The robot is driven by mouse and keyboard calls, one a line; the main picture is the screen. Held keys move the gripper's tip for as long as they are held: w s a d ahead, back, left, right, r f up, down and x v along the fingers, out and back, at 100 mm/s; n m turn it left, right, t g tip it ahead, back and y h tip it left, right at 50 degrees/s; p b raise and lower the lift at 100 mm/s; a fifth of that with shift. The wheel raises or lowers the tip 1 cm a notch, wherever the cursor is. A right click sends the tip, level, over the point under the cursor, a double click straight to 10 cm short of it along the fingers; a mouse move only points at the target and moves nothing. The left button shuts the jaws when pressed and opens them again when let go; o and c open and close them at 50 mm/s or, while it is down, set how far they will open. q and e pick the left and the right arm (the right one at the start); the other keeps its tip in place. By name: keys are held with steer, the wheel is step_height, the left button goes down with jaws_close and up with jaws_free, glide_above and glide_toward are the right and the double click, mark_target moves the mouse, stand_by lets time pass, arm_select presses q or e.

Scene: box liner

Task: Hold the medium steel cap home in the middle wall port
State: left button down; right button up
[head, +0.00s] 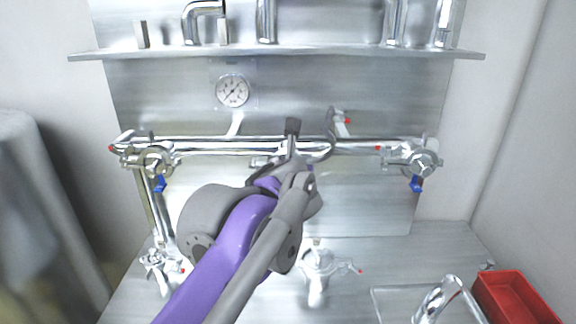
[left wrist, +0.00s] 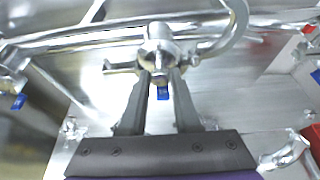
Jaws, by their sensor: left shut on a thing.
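The medium steel cap (left wrist: 159,60) sits between the two dark fingers of my left gripper (left wrist: 160,78), which is shut on it. In the left wrist view the cap lines up with the middle wall port (left wrist: 159,32) on the pipe and appears to meet it. I cannot tell from the picture whether it is fully seated. In the head view my left gripper (head: 291,145) reaches up to the middle of the wall pipe, and my purple arm hides the cap and most of the port. My right gripper is not in view.
The steel wall pipe (head: 215,147) has blue-handled side valves (head: 157,162) (head: 422,162). A gauge (head: 233,91) is above it. A shelf (head: 300,51) holds several steel fittings. A red bin (head: 515,300) stands at the lower right of the bench (head: 440,252).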

arm_select(q)
steer(key=shift+f, duration=0.45)
stand_by(0.5)
